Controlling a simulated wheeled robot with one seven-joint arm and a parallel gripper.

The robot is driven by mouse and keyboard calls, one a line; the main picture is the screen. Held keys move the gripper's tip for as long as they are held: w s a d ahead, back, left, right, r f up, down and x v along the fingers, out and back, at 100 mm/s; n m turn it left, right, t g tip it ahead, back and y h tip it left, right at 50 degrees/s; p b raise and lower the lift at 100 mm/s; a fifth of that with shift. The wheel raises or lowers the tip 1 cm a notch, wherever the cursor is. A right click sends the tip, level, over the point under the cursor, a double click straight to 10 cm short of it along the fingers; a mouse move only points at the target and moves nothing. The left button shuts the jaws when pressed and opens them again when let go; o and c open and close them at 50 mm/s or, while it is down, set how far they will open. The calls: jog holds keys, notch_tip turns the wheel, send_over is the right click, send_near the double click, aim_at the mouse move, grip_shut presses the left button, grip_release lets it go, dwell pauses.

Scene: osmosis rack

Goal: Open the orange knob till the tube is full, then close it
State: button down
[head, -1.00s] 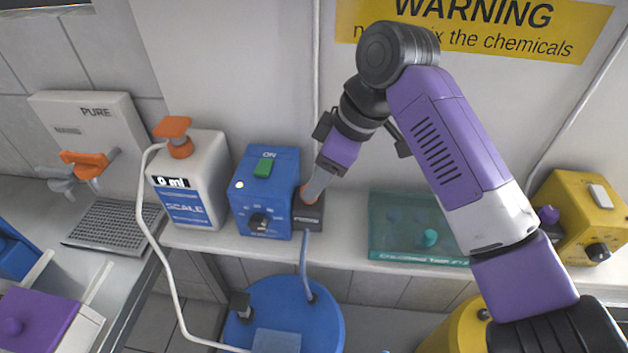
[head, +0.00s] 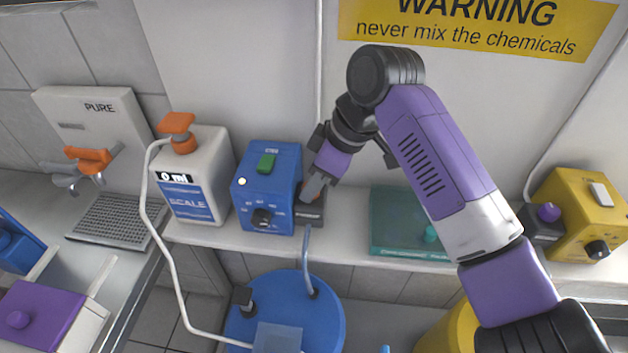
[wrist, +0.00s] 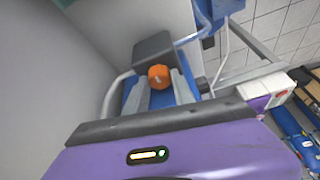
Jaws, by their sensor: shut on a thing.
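The orange knob (wrist: 158,76) is between my gripper's two fingers in the wrist view, in front of a dark block (wrist: 153,46). My gripper (head: 312,195) is shut on it. In the head view the fingers point down at the dark block (head: 309,215), at the right side of a blue box (head: 265,188), and largely hide the knob. A blue-grey tube (head: 306,262) runs from the block down to a blue drum (head: 325,315). I cannot tell how full any tube is. The white scale bottle (head: 193,180) reads 0 ml.
A teal box (head: 395,222) stands right of the block and a yellow box (head: 580,210) farther right. Left are a PURE dispenser (head: 95,115) with an orange handle (head: 88,158) and a drip grate (head: 112,218). A white hose (head: 160,240) loops below the shelf.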

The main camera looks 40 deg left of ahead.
jog(key=n+g+h, duration=0.1)
jog(key=n, duration=0.3)
jog(key=shift+w+a, duration=0.1)
jog(key=shift+a, duration=0.05)
jog(key=shift+n+g+h+b, duration=0.35)
jog(key=shift+n+g+b, duration=0.1)
jog(key=shift+n, duration=0.75)
jog(key=shift+n+g+h+b, duration=0.35)
jog(key=shift+n+b, duration=0.1)
jog(key=shift+n, duration=0.75)
jog(key=shift+w, duration=0.1)
jog(key=c, duration=1.1)
grip_release()
jog(key=shift+o, duration=0.2)
